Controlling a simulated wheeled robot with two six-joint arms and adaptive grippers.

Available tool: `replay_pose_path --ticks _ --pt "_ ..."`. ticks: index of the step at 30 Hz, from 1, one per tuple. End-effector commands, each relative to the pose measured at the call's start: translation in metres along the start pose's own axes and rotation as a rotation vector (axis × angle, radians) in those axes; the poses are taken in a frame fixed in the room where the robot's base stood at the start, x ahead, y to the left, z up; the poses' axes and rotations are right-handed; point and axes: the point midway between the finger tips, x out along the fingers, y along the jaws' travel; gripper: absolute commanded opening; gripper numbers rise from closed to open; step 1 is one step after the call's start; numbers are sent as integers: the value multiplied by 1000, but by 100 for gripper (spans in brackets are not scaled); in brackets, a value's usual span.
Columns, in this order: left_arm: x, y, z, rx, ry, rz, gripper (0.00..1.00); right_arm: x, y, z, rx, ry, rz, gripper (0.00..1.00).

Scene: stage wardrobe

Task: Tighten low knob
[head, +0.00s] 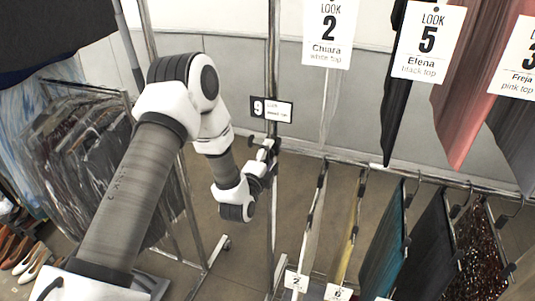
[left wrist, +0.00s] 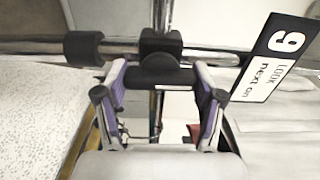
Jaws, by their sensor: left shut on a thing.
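My left gripper (head: 264,155) reaches in from the left to a chrome upright post (head: 272,60) of the clothes rack. In the left wrist view its two purple-lined fingers (left wrist: 160,85) are shut on a black knob (left wrist: 160,76), one finger at each end. The knob sits just in front of a black clamp fitting (left wrist: 161,48) where the chrome rails meet. In the head view the knob is small and mostly hidden by the gripper. My right gripper is not in view.
A tag marked 9 (head: 272,109) hangs just above the gripper; it also shows in the left wrist view (left wrist: 276,58). Hanging garments, including a teal one (head: 385,245), fill the lower right. Look tags hang along the top. Another garment rack (head: 85,150) stands at left, with shoes below.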

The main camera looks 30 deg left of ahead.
Motion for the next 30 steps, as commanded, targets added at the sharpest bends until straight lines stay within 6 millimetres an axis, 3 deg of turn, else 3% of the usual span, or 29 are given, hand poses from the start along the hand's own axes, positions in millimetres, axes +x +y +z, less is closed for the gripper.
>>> replay_pose_path --ticks 17,18,20,30 --pt "1 -2 0 41 1 -6 34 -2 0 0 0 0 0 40" --pt "1 -2 0 41 1 -6 75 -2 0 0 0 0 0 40" --pt "1 -2 0 41 0 -5 94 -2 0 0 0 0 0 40" --pt "-1 0 0 39 0 -1 94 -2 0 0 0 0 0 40"
